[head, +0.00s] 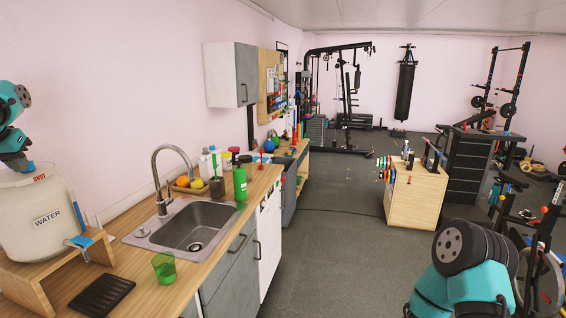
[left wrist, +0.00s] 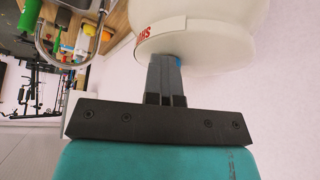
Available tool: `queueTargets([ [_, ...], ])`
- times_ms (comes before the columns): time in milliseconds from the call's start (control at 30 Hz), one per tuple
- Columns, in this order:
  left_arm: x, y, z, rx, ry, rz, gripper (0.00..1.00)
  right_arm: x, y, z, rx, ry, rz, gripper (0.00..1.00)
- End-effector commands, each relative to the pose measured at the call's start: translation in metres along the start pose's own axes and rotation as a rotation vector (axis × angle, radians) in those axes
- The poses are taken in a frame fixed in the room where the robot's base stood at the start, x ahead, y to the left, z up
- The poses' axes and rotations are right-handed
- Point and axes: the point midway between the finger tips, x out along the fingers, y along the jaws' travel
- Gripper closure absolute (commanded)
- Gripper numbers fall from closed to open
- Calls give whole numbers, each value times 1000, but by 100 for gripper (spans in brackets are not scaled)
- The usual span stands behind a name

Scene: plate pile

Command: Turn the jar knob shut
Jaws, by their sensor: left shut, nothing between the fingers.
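The large off-white jar (head: 45,235) marked "WATER" stands on a wooden stand at the left of the head view. A red "SHUT" mark shows on its upper part, and again on the jar in the left wrist view (left wrist: 190,45). A small blue part, perhaps the knob (left wrist: 178,62), shows beside my fingertips there, mostly hidden behind them; I cannot tell if they touch it. My left gripper (left wrist: 166,62) is shut and empty, close over the jar's top. My right gripper is out of view; only part of the right arm shows.
A blue tap-like piece (head: 79,241) is at the jar's front. The stand (head: 30,285) rests on the wooden counter (head: 140,270). A black ridged mat (head: 102,293), a green cup (head: 164,267) and a sink (head: 190,225) lie to the right. Gym equipment fills the far room.

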Motion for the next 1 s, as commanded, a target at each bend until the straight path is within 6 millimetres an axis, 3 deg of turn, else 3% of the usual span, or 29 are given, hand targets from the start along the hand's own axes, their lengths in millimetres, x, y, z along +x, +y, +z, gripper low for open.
queueTargets([
  [33,7,0,2,-1,-15,3,100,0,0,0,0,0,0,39],
  [1000,8,-23,2,-1,-14,1,100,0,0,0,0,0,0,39],
])
